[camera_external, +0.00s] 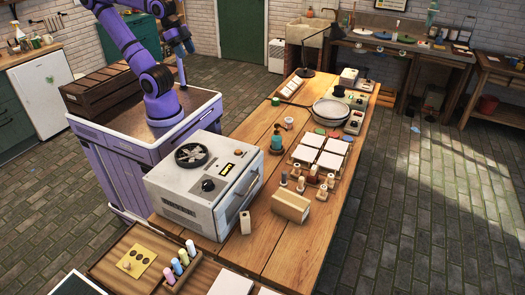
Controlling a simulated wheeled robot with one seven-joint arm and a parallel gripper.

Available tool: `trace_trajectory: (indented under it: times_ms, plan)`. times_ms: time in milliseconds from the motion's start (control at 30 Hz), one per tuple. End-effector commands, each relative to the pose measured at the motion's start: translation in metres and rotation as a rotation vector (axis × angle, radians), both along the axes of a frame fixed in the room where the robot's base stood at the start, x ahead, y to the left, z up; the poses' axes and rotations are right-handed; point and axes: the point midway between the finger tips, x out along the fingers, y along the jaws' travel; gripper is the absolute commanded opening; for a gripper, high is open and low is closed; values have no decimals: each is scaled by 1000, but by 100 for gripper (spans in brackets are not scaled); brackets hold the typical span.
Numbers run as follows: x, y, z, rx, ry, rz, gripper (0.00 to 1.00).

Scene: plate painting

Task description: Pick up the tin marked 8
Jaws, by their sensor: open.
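No number 8 can be read on anything, so I cannot tell which container is the tin marked 8. Several small containers (300,184) with pale and reddish tops stand in a group on the wooden workbench (262,208), in front of the white tiles. My gripper (182,70) appears small at the arm's lowered end, open, behind the arm and well away from the bench containers.
A white oven-like machine (202,184) fills the bench's left side. A wooden block (290,207) lies near the containers. White tiles (307,154), a round basin (330,112) and a black lamp (304,72) are farther back. Colored bottles (183,257) stand at lower left.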

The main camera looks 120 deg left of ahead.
Motion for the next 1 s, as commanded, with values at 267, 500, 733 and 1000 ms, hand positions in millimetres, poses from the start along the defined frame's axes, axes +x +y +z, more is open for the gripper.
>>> trace_trajectory:
  times_ms: [267, 500, 733, 1000]
  plan:
    - [0, 0, 0, 0, 0, 0, 52]
    - [0, 0, 0, 0, 0, 0, 91]
    - [0, 0, 0, 0, 0, 0, 91]
    - [35, 16, 6, 33, 19, 35, 91]
